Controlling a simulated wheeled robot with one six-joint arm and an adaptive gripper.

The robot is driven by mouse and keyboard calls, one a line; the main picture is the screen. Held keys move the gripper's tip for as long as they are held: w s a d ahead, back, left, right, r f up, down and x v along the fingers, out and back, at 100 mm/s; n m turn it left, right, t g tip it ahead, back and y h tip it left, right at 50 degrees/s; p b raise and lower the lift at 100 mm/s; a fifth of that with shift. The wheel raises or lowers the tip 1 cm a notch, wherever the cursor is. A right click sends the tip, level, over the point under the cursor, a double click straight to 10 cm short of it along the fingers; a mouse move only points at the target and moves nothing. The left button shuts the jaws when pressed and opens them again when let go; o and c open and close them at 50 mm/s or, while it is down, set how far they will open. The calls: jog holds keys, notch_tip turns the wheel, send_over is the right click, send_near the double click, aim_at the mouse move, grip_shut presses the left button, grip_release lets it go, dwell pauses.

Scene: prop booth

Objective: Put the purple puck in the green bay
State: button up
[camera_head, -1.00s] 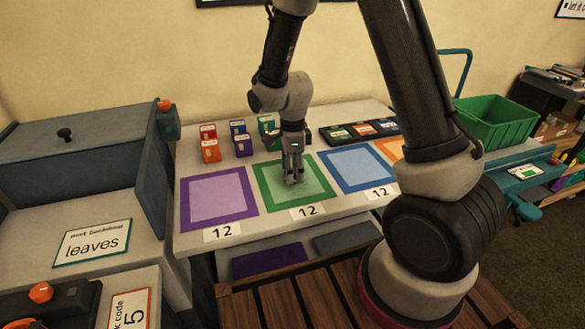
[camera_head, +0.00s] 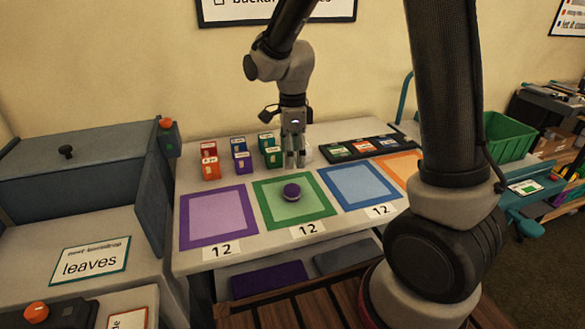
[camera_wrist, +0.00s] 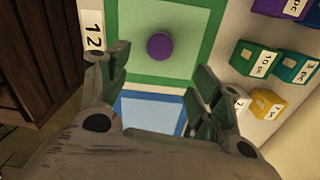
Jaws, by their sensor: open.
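The purple puck (camera_head: 292,192) rests inside the green bay (camera_head: 265,205), near its middle, with bare mat around it. In the wrist view the puck (camera_wrist: 159,46) also lies on the pale inside of the green-bordered bay (camera_wrist: 155,81). My gripper (camera_head: 294,163) is above the table just behind the puck, apart from it. In the wrist view its fingers (camera_wrist: 155,75) are spread wide with nothing between them.
The purple bay (camera_head: 218,217) is left of the green bay, the blue bay (camera_head: 360,187) right. Several small labelled blocks (camera_head: 241,161) stand behind them. A dark tray with coloured cards (camera_head: 362,147) lies at the back right. A green crate (camera_head: 508,136) stands farther right.

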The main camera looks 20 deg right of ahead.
jog(key=s+d+r+n+t, duration=0.2)
jog(key=s+d+r+n, duration=0.6)
jog(key=r, duration=0.4)
jog(key=s+d+r+n+t, duration=0.1)
jog(key=s+d+r+n, duration=0.1)
jog(key=s+n, duration=0.4)
jog(key=s+d+r+n+t, duration=0.1)
jog(key=s+d+n, duration=0.3)
jog(key=s, duration=0.4)
jog(key=shift+d+r+n, duration=0.4)
jog(key=shift+r+n, duration=0.3)
jog(key=shift+n, duration=0.2)
